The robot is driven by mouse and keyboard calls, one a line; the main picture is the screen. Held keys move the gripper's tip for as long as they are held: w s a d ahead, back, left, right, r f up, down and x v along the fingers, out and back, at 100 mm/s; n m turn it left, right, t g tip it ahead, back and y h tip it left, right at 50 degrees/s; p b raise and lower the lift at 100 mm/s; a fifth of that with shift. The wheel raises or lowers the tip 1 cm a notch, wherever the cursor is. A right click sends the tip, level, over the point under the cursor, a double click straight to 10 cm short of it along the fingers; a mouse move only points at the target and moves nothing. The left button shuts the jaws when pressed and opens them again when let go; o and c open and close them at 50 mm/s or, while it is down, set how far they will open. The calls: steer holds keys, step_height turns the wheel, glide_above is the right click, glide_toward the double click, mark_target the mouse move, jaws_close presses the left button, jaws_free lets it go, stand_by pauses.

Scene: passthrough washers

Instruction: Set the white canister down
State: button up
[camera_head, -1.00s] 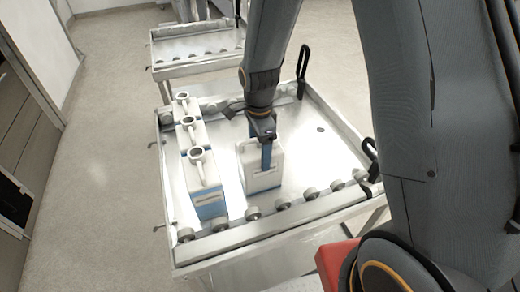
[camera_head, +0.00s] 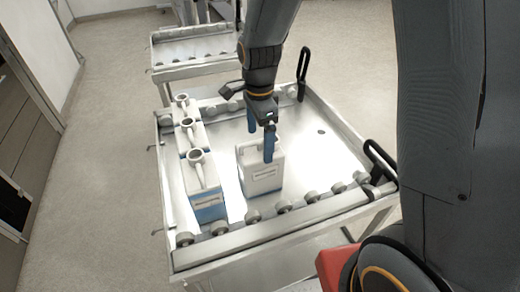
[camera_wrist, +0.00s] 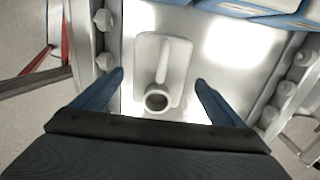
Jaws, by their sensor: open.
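The white canister (camera_head: 262,172) stands upright on the metal tray of the cart (camera_head: 318,165), to the right of a row of other canisters. In the wrist view its top, handle and round neck (camera_wrist: 157,98) show between and beyond the fingers. My gripper (camera_head: 260,142) is open, its two blue fingers apart on either side, with clear gaps between them and the canister in the wrist view (camera_wrist: 160,82). The head view shows the fingers at about the height of the canister's top. Part of the canister is hidden behind a finger.
Several white canisters with blue lower parts (camera_head: 208,205) stand in a row along the tray's left side. Rollers (camera_head: 283,206) line the front edge, and black handles (camera_head: 380,158) rise at the right. A second cart (camera_head: 195,62) stands behind. The tray's right part is bare.

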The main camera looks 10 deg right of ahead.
step_height(320, 180, up, 6)
steer(key=shift+f+b, duration=0.1)
steer(key=shift+b, duration=0.4)
steer(key=shift+d+r, duration=0.1)
steer(key=shift+r, duration=0.15)
steer(key=s+d+f+n+t, duration=0.1)
steer(key=s+d+f+n, duration=0.1)
steer(key=s+d+n, duration=0.8)
steer(key=s+n, duration=0.1)
steer(key=n, duration=0.4)
steer(key=shift+s+d+f+n, duration=0.2)
steer(key=shift+d+f+n, duration=0.1)
steer(key=shift+n, duration=0.1)
